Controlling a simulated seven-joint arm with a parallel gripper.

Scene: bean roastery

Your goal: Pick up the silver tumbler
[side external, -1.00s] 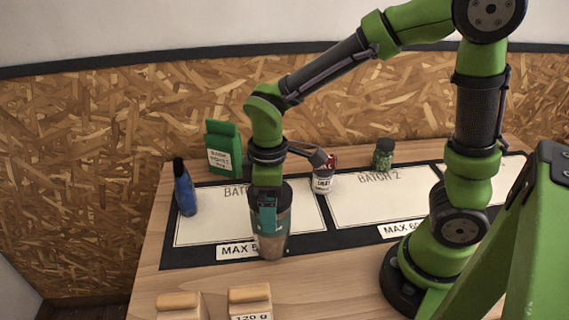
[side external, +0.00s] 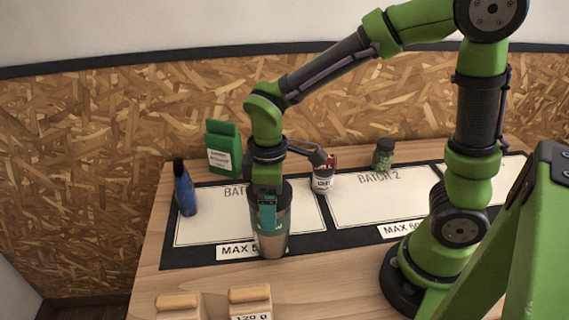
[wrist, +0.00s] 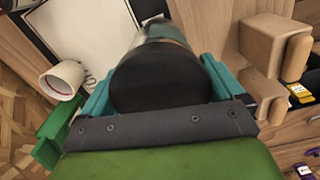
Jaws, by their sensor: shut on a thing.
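The silver tumbler (side external: 272,243) stands upright by the front edge of the left mat panel, partly hidden behind my fingers. Its body looks greyish-brown with a teal-grey band, and its lid is dark. My gripper (side external: 267,213) reaches down from above and is shut on it, with a teal finger across its near side. In the wrist view, the black lid (wrist: 160,80) fills the space between my teal fingers. I cannot tell whether its base still touches the table.
Wooden blocks (side external: 250,297) sit at the front. The right panel (side external: 380,205) is clear.

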